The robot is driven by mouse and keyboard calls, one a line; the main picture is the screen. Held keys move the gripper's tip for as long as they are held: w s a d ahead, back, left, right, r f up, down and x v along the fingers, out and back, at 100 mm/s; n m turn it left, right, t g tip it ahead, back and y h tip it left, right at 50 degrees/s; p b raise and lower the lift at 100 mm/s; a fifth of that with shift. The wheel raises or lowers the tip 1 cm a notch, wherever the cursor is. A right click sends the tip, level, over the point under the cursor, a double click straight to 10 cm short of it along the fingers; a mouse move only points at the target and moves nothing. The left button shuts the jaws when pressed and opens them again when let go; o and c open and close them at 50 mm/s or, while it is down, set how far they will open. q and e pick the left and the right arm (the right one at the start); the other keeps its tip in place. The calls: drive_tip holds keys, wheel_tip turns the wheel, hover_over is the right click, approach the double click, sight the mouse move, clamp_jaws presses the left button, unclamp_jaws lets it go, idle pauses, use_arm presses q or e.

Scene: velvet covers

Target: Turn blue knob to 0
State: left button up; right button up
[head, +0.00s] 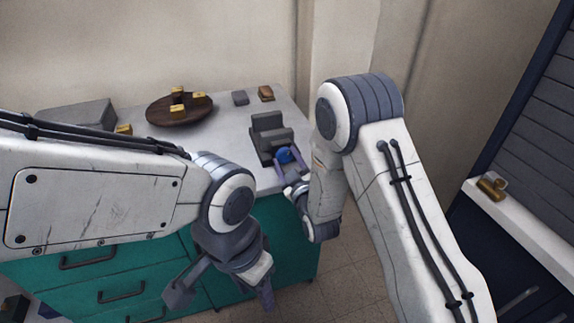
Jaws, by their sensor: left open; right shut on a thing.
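The blue knob (284,155) is small in the head view. It sits on the front of a dark grey stepped device (270,130) on the white-topped counter. My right gripper (288,162) is at the device's front with its fingers around the knob, shut on it. The fingers and wrist hide part of the knob, and its pointer or any 0 mark is too small to read. My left gripper (222,298) is open and empty, low in front of the green drawers, well apart from the device.
The counter (215,125) stands over green drawers (95,270) with dark handles. A round brown board (160,117) with several yellow pieces, a grey block (240,97) and a brown block (266,93) lie at the back. A white ledge (520,230) with a brass object (491,187) is at right.

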drive_tip(key=n+b, duration=0.3)
drive_tip(key=n, duration=0.2)
drive_tip(key=shift+a+f+n, duration=0.1)
drive_tip(key=shift+n, duration=0.3)
idle(0.4)
drive_tip(key=o, duration=1.4)
drive_tip(key=shift+c, duration=0.2)
drive_tip(key=shift+s, duration=0.1)
drive_tip(key=p+v, duration=0.8)
drive_tip(key=v, duration=0.2)
drive_tip(key=shift+s, duration=0.2)
